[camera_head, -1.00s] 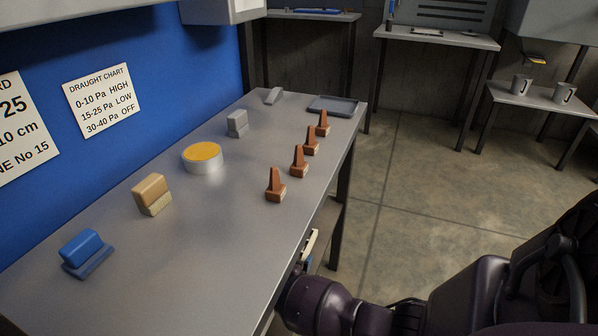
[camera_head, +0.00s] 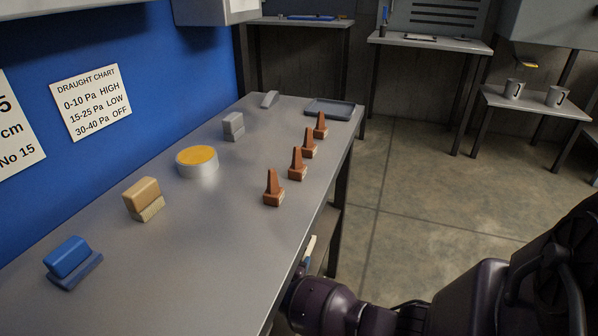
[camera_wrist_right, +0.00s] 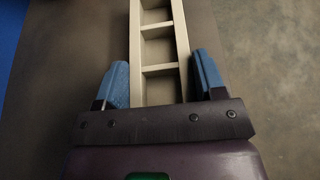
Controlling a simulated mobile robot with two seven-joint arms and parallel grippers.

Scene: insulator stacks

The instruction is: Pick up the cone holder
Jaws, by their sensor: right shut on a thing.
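The cone holder (camera_wrist_right: 158,52) is a pale, ladder-like frame with open square compartments in the right wrist view. My right gripper (camera_wrist_right: 162,82) is shut on it, with one blue finger on each side. Its far end runs out of the top of that view. In the head view, a small pale part of the holder (camera_head: 309,248) shows at the table's right edge, above my dark right wrist; the rest is hidden. Several brown cones (camera_head: 273,188) stand upright in a row along the table's right side, apart from the holder. My left gripper is not in view.
On the grey table (camera_head: 215,245) are a blue block (camera_head: 68,257), a tan brush (camera_head: 142,196), a round yellow-topped tin (camera_head: 197,160), a grey block (camera_head: 233,126) and a grey tray (camera_head: 329,109). Open floor (camera_head: 425,210) lies to the right.

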